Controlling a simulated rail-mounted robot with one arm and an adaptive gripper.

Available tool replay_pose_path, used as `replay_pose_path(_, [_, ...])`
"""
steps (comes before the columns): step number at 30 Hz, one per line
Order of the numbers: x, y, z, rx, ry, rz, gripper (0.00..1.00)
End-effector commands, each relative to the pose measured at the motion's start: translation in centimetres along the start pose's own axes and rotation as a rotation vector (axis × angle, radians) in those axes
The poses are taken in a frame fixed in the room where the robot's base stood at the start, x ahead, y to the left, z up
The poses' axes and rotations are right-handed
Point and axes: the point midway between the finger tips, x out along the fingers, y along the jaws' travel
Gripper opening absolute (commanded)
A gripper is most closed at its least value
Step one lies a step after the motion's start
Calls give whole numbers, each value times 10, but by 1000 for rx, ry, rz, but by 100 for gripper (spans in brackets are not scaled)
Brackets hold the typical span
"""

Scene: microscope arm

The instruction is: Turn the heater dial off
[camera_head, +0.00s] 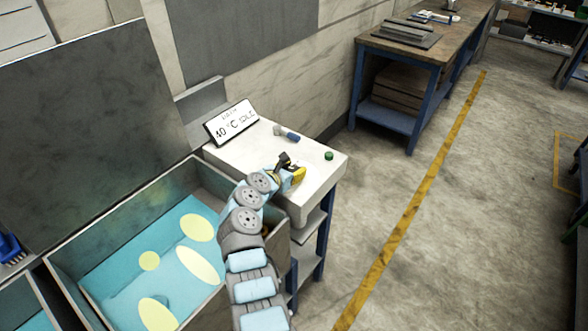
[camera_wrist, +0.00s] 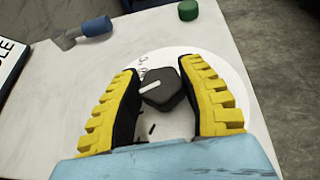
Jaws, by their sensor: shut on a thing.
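The heater dial (camera_wrist: 165,92) is a dark, many-sided knob with a white pointer line, seen in the wrist view on a round white scale plate (camera_wrist: 238,88). The pointer slants toward the upper right of that view. My gripper (camera_wrist: 160,73) has its yellow-backed, black-padded fingers on either side of the dial and is shut on it. In the head view my gripper (camera_head: 290,172) is down at the white counter top (camera_head: 318,171), and I cannot make out the dial there. Most of the scale's markings are hidden or too small to read.
A display (camera_head: 231,123) reading 40 °C IDLE stands at the counter's back left. A blue-and-grey piece (camera_head: 287,133) and a green cap (camera_head: 328,155) lie on the counter behind my gripper. An open bath (camera_head: 190,258) with blue liquid and yellow ovals is at the left.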

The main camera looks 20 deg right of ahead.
Motion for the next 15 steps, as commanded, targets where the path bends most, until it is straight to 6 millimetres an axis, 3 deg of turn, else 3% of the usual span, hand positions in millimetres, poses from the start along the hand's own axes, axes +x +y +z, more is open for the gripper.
replay_pose_path(15, [-2, -4, 4, -65, 7, 151, 5])
